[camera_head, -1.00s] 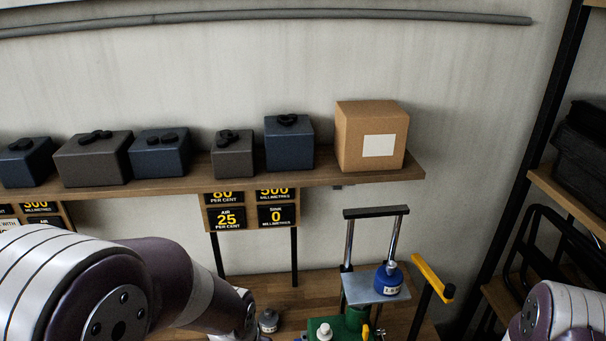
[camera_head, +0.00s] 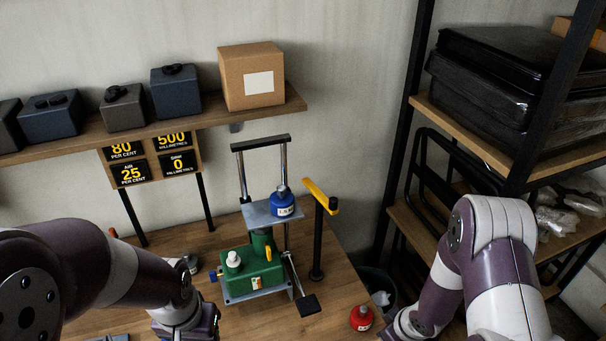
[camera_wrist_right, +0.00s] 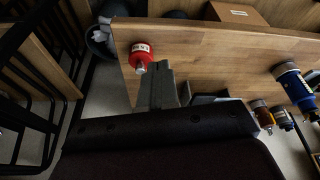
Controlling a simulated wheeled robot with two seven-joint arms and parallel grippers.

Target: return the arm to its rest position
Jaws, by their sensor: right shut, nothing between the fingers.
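My right arm (camera_head: 490,250) comes in from the lower right in the head view, bent, with its wrist low near the table's right edge. My right gripper (camera_wrist_right: 162,80) shows in the right wrist view, its fingers shut and empty. A red weight (camera_head: 361,318) stands on the table near that edge; in the wrist view the red weight (camera_wrist_right: 141,56) appears just beyond the fingertips, and I cannot tell the gap. My left arm (camera_head: 130,270) reaches in from the left; its gripper is below the picture.
A green press (camera_head: 252,271) with a blue weight (camera_head: 283,203) on its plate stands on the wooden table (camera_head: 220,325). A yellow-topped post (camera_head: 318,235) is beside it. A shelf with boxes is behind, and a black rack (camera_head: 405,130) stands at right. A bin (camera_head: 378,285) is beyond the table edge.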

